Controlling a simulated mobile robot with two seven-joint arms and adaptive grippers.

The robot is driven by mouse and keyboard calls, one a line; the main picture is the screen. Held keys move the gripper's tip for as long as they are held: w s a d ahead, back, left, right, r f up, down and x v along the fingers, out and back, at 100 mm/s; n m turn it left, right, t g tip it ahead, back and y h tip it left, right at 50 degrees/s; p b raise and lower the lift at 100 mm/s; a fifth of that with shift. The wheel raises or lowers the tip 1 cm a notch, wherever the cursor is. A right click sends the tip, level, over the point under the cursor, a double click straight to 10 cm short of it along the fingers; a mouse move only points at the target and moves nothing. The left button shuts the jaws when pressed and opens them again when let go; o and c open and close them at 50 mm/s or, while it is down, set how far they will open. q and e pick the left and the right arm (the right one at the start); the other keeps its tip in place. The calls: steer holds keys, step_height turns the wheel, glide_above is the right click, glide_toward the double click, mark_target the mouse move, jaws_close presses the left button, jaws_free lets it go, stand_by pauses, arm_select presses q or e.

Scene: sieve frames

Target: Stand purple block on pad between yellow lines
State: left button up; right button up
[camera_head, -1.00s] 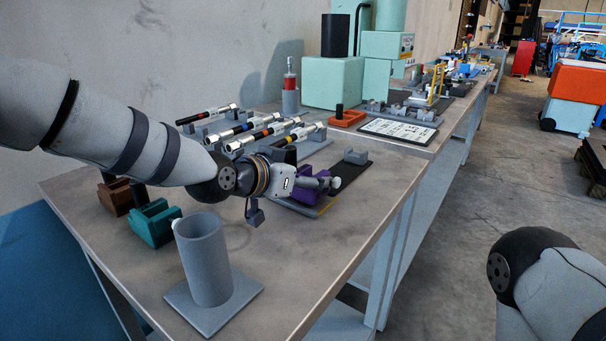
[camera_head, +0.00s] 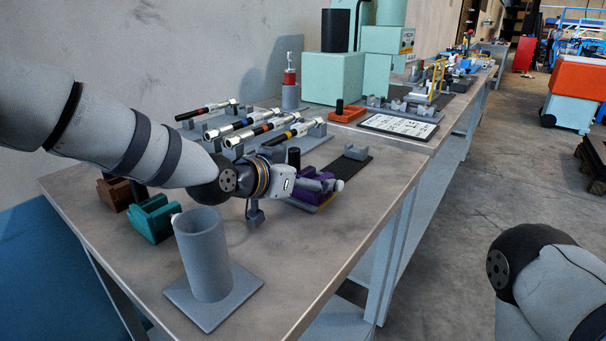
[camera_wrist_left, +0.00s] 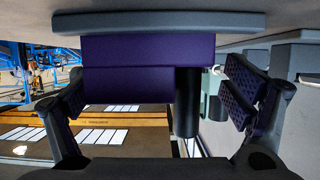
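The purple block (camera_head: 318,172) sits low at the table, partly hidden behind my left gripper (camera_head: 333,185) in the head view. In the upside-down left wrist view, the block (camera_wrist_left: 120,52) rests against a grey slab (camera_wrist_left: 160,22), with a black peg (camera_wrist_left: 187,105) on it. The fingers of my left gripper (camera_wrist_left: 155,98) are spread, one on each side of the block, with visible gaps. I cannot tell whether the block lies between two lines. My right gripper is out of view.
A grey cup (camera_head: 205,255) on a square base stands at the front. Teal (camera_head: 153,220) and brown (camera_head: 114,193) blocks stand at the left. A rack of metal rods (camera_head: 260,130) lies behind my left arm. The table's right front is clear.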

mark_target(303, 172)
arm_select(q)
step_height(303, 172, up, 10)
stand_by(0.5)
